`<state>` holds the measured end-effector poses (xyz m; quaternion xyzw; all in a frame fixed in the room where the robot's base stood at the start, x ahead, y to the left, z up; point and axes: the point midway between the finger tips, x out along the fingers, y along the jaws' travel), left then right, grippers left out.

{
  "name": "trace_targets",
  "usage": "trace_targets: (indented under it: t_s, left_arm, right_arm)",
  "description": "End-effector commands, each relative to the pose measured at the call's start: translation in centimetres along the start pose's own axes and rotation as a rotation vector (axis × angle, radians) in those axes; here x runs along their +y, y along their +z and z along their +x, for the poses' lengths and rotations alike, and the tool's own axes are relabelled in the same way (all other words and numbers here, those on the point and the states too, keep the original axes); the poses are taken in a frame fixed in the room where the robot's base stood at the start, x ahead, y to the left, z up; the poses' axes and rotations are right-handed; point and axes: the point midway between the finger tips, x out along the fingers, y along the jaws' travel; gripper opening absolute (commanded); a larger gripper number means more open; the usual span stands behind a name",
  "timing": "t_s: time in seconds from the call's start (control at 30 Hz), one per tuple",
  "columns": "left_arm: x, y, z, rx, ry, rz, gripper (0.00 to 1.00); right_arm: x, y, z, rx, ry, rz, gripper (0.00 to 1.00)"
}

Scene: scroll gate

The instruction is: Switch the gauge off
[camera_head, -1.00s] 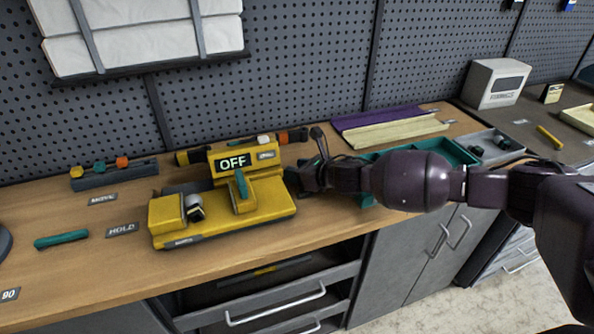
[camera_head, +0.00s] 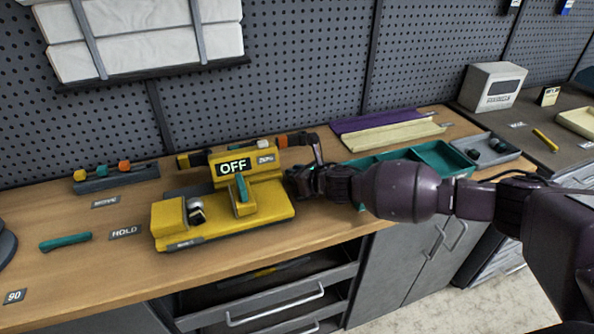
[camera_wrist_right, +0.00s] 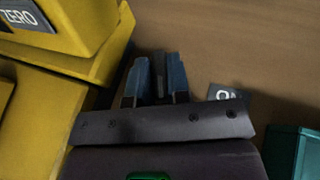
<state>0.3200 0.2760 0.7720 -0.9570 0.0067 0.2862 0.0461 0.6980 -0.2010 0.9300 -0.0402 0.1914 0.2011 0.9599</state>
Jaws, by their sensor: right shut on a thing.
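The yellow gauge (camera_head: 270,217) stands on the wooden bench, left of the middle in the head view. Its display (camera_head: 233,167) reads OFF, with a ZERO label (camera_head: 265,158) beside it. A teal lever (camera_head: 242,188) stands upright at its front. My right gripper (camera_head: 293,180) is at the gauge's right end. In the right wrist view its two blue-grey fingers (camera_wrist_right: 158,78) are close together beside the yellow housing (camera_wrist_right: 62,65). They are shut on a small dark part between them, mostly hidden. My left gripper is not in view.
A teal tray (camera_head: 440,155) lies right of the gauge, partly behind my right arm. A HOLD label (camera_head: 125,232) and a teal bar (camera_head: 65,241) lie to the left. A rack with coloured knobs (camera_head: 115,178) stands behind them.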

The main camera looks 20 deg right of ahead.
Motion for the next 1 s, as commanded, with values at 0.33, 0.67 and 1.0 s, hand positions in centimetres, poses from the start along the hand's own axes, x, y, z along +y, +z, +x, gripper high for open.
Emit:
trace_targets:
  t_s: [0.33,0.67,1.0]
  left_arm:
    - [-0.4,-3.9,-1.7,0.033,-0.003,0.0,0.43]
    - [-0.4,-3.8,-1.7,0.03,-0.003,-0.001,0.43]
    - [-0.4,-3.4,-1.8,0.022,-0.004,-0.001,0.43]
  right_arm:
    - [0.3,0.3,-0.1,-0.001,-0.216,0.091,0.0]
    - [0.2,0.0,0.0,-0.002,-0.243,0.101,0.0]
    - [0.2,0.0,0.0,-0.001,-0.242,0.1,0.43]
